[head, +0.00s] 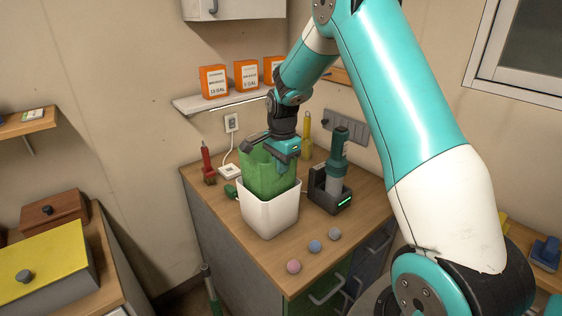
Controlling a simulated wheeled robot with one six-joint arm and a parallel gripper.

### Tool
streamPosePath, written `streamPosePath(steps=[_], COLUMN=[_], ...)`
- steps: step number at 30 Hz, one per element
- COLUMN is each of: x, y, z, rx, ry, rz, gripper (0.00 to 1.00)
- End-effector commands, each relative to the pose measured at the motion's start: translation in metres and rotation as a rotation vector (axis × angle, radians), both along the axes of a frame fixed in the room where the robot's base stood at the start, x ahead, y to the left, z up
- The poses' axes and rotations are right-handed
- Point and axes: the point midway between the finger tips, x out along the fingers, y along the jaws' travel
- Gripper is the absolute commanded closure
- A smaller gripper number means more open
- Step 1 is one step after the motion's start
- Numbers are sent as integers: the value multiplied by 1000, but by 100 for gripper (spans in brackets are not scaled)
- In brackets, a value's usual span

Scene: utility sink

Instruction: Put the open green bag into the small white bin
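The green bag (262,177) stands upright with its lower part inside the small white bin (268,216). Its upper part rises above the bin's rim. The bin stands on the wooden top of the cabinet. My gripper (279,150) is at the top edge of the bag, reaching down from above. The fingertips are small and partly hidden against the bag, so I cannot tell whether they grip it. The bag's bottom is hidden by the bin.
A dark charger holding a teal tool (337,172) stands right of the bin. Three small balls (314,246) lie in front. A red bottle (208,166) and a yellow bottle (307,136) stand behind. Orange boxes (214,82) sit on a wall shelf above.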

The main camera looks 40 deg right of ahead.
Motion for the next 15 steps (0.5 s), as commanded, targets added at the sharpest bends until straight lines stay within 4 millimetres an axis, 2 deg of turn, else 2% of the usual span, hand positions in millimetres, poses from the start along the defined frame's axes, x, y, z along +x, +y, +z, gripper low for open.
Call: streamPosePath(steps=[1, 15], x=[0, 0], y=[0, 0], z=[-10, -57], rx=[0, 1], ry=[1, 2], rz=[0, 0], gripper=[100, 100])
